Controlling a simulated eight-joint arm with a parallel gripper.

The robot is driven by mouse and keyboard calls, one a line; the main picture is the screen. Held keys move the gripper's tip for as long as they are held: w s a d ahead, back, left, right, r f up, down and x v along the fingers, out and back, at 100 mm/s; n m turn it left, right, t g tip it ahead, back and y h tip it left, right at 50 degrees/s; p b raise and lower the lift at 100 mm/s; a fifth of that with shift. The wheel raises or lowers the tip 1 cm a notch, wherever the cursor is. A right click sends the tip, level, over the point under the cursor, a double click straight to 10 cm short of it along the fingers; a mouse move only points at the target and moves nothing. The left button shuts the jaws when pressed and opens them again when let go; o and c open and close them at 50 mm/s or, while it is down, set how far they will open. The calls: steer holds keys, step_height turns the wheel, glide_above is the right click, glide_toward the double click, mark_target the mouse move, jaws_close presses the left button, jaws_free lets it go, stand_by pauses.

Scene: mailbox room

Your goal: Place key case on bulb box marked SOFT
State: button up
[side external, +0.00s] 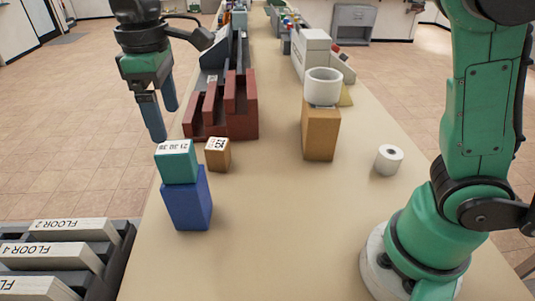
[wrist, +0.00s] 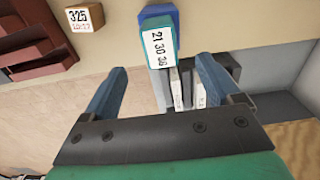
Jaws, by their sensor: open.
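A teal box (side external: 178,169) with a white label reading "21 30 36" stands on a taller blue box (side external: 188,205). A small orange-brown box (side external: 217,160) with a label reading "325" sits just right of them; its second line is unclear. I cannot read SOFT on any label or tell which one is the key case. My gripper (side external: 165,122) is open and empty, above and slightly left of the teal box. In the wrist view, the teal box (wrist: 159,47), blue box (wrist: 158,17) and small box (wrist: 85,17) show beyond my open fingers.
Red stepped blocks (side external: 230,110) stand behind the small box. A taller orange-brown box (side external: 321,132) bears a white ring (side external: 323,84). A white roll (side external: 389,160) lies at right. Floor-labelled trays (side external: 55,255) stand at front left. The table's middle is clear.

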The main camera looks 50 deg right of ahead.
mark_target(173, 147)
step_height(173, 147, up, 5)
steer(key=s+d+f+m+t, duration=0.3)
steer(key=d+m, duration=0.2)
steer(key=d, duration=0.3)
steer(key=s+d+f+m+t, duration=0.4)
steer(key=s+d+f, duration=0.1)
steer(key=f, duration=0.4)
steer(key=shift+s+d, duration=0.3)
steer(key=shift+d, duration=0.45)
